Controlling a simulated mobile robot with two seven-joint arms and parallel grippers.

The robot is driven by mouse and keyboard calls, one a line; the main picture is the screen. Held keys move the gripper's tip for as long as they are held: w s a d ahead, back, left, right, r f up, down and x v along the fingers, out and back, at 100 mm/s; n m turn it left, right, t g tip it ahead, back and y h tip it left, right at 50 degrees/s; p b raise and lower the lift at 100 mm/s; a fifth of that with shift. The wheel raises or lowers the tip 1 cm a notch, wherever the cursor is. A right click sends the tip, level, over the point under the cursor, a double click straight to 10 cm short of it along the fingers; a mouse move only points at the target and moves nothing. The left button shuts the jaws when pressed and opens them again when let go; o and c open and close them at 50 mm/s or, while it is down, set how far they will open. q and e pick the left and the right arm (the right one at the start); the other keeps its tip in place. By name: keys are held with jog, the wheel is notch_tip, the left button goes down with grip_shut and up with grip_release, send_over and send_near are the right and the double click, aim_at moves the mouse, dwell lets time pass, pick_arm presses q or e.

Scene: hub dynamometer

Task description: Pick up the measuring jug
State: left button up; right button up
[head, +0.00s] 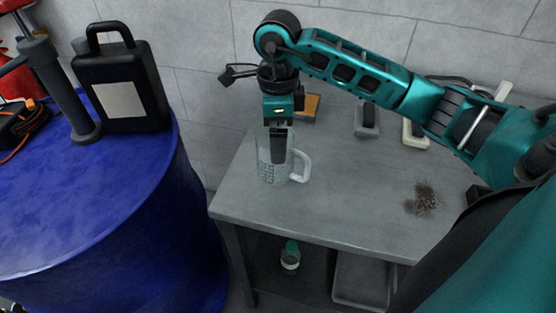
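The measuring jug (270,172) stands upright near the left end of the grey table (345,205). It is clear, has markings on its side, and its white handle (302,166) faces right. My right gripper (278,155) points straight down at the jug, with its dark fingers overlapping the jug's upper part in the picture. I cannot tell whether the fingers are inside the jug, around its wall or in front of it, nor whether they are closed. My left gripper is out of view.
Brushes or similar tools (366,120) lie along the table's back edge by the wall. A pile of dark shavings (424,199) lies at the right. A blue drum (110,205) with a black canister (122,85) stands left. A small bottle (290,256) and tray (360,282) are below.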

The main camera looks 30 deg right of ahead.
jog(key=f, duration=0.4)
jog(key=shift+s+f, duration=0.25)
jog(key=shift+s, duration=0.05)
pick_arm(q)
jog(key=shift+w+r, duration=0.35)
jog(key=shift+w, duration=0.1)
pick_arm(e)
jog(key=shift+f, duration=0.4)
jog(key=c, duration=0.8)
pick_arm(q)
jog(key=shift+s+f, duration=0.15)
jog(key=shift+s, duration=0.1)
pick_arm(e)
jog(key=shift+c, duration=0.2)
jog(key=shift+w+r, duration=0.1)
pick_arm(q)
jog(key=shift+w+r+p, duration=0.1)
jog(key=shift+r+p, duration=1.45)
pick_arm(e)
notch_tip(320, 180, up, 20)
